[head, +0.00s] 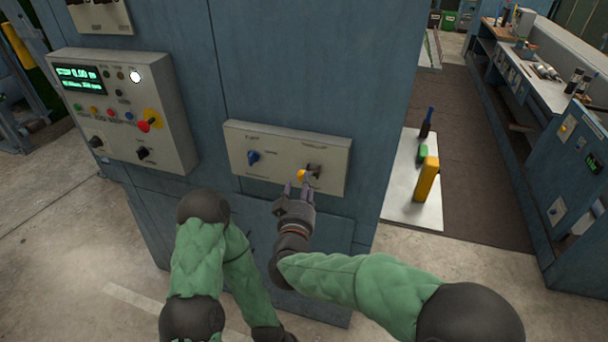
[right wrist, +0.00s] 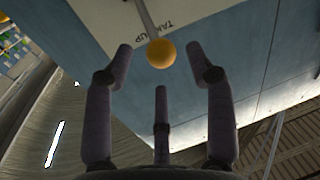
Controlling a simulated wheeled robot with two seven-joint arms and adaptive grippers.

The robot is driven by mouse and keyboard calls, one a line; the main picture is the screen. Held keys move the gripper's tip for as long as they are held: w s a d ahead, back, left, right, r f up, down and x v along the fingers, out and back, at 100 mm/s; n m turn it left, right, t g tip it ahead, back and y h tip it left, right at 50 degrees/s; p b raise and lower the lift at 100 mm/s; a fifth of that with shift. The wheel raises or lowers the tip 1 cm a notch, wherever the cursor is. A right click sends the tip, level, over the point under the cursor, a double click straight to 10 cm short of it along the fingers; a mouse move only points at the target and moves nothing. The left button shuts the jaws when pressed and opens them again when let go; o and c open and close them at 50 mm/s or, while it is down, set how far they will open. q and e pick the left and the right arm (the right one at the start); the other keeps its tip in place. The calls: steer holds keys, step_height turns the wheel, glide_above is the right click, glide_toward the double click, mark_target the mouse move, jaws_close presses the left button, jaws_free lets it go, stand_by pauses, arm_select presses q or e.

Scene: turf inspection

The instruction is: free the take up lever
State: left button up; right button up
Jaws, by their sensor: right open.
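The take-up lever ends in a yellow ball knob (head: 302,175) at the right of a beige panel (head: 288,142) on the blue cabinet. In the right wrist view the yellow knob (right wrist: 161,53) sits on a thin grey stem beside lettering that reads like "TAKE UP". My right gripper (head: 299,187) is open just below the knob. Its fingers (right wrist: 162,62) stand on either side of the knob, with visible gaps and no clear contact. My left arm is bent at the lower left, and its gripper is not visible.
A blue rotary knob (head: 253,156) is on the same panel, left of the lever. A control box (head: 122,112) with a green display, buttons and a red knob is further left. A white board (head: 409,194) with bottles and a yellow item lies right of the cabinet. A workbench (head: 545,70) stands far right.

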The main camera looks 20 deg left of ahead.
steer(key=shift+w+a, duration=0.2)
steer(key=shift+w, duration=1)
steer(key=shift+w+a, duration=0.2)
steer(key=shift+w, duration=1)
jaws_close()
